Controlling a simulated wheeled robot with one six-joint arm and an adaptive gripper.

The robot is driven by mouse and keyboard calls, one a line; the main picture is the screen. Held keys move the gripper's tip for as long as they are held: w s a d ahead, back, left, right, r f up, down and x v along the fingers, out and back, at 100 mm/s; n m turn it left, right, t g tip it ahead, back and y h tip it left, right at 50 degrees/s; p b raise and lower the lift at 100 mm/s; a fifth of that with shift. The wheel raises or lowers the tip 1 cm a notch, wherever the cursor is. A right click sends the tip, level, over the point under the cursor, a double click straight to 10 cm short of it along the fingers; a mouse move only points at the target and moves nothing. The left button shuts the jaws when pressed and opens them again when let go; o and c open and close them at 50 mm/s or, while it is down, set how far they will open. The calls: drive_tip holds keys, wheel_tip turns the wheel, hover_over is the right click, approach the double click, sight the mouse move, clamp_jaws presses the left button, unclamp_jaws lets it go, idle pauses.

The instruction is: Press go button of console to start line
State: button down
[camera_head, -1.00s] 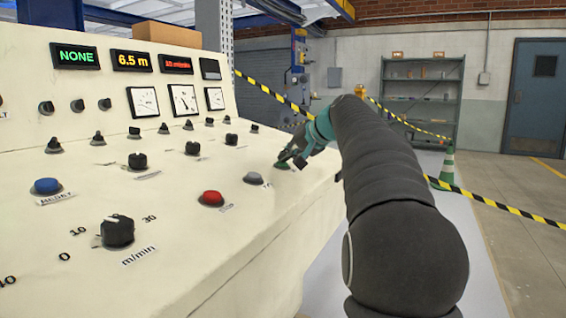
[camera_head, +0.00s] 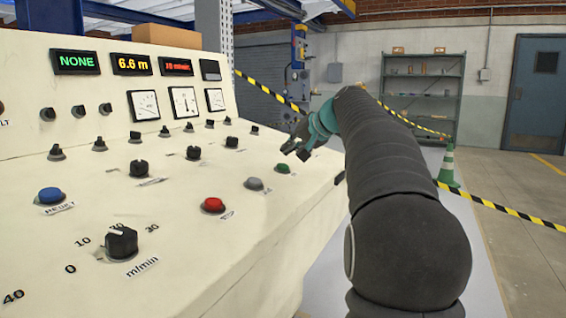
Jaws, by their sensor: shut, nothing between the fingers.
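The cream console (camera_head: 110,240) fills the left of the view with a sloping panel. A green button (camera_head: 283,168) sits near its right edge, fully in sight. A grey button (camera_head: 254,183) and a red button (camera_head: 213,205) lie left of it. My gripper (camera_head: 293,153) is shut and empty, held just above and beyond the green button, apart from it. The displays read "NONE" (camera_head: 76,62) in green, "6.6 m" (camera_head: 131,65) in yellow, and a blurred red text (camera_head: 176,67).
A blue button (camera_head: 50,195) and a speed knob (camera_head: 121,241) are on the left of the panel, with several black knobs and switches behind. Yellow-black tape (camera_head: 500,208) and a green cone (camera_head: 447,168) stand right of my arm.

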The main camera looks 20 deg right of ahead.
drive_tip(key=r, duration=0.1)
drive_tip(key=r+p, duration=0.2)
drive_tip(key=shift+s+d+r, duration=0.2)
drive_tip(key=shift+s+d, duration=0.05)
drive_tip(key=shift+s, duration=0.05)
drive_tip(key=shift+a, duration=0.15)
idle(0.5)
